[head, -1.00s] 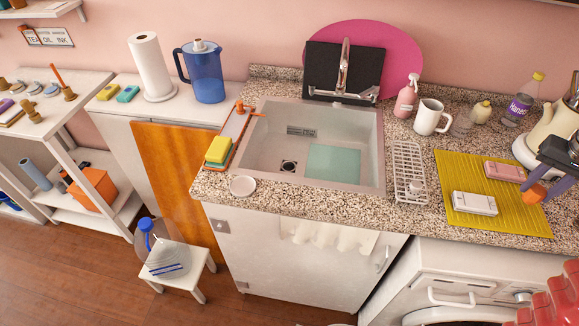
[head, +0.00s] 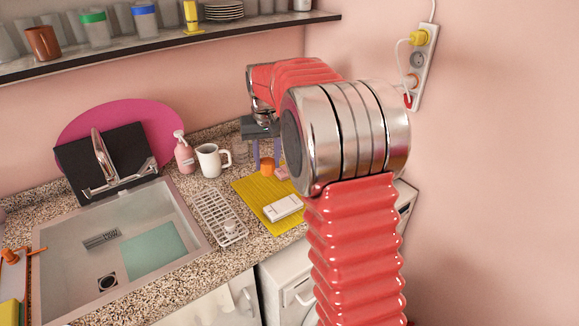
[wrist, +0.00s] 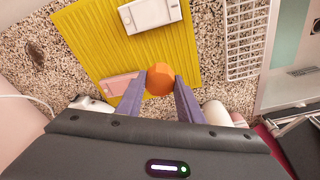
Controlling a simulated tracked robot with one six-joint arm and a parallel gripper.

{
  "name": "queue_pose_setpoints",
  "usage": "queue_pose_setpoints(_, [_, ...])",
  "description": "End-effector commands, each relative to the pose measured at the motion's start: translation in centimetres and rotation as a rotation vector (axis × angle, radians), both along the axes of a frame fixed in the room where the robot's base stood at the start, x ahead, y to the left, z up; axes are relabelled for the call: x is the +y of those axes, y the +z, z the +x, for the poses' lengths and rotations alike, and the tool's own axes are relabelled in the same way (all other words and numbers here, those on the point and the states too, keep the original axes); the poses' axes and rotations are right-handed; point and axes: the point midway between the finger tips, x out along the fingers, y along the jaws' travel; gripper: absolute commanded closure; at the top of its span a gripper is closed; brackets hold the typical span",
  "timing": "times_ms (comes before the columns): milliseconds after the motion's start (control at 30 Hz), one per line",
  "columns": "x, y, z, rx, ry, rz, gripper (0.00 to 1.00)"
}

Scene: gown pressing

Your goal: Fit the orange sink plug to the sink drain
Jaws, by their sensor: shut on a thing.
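My gripper (head: 266,158) is shut on the orange sink plug (head: 267,167), above the yellow mat. In the wrist view the plug (wrist: 160,79) shows as an orange round shape between the tips of my two purple-grey fingers (wrist: 160,86).
A yellow mat (head: 249,193) holds a white box (head: 283,208) and a pink box (wrist: 119,85). A white wire rack (head: 218,216) stands between mat and sink. A tap (head: 104,158) rises at the sink's back.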

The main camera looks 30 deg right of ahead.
Motion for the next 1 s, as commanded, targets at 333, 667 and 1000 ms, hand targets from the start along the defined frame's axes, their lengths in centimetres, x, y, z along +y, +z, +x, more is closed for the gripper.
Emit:
queue_pose_setpoints(333, [11.9, 3.6, 1.5, -0.006, 0.012, -0.003, 0.9])
queue_pose_setpoints(667, [13.7, 4.1, 1.5, -0.004, 0.008, -0.003, 0.9])
queue_pose_setpoints(1000, [13.7, 4.1, 1.5, -0.004, 0.008, -0.003, 0.9])
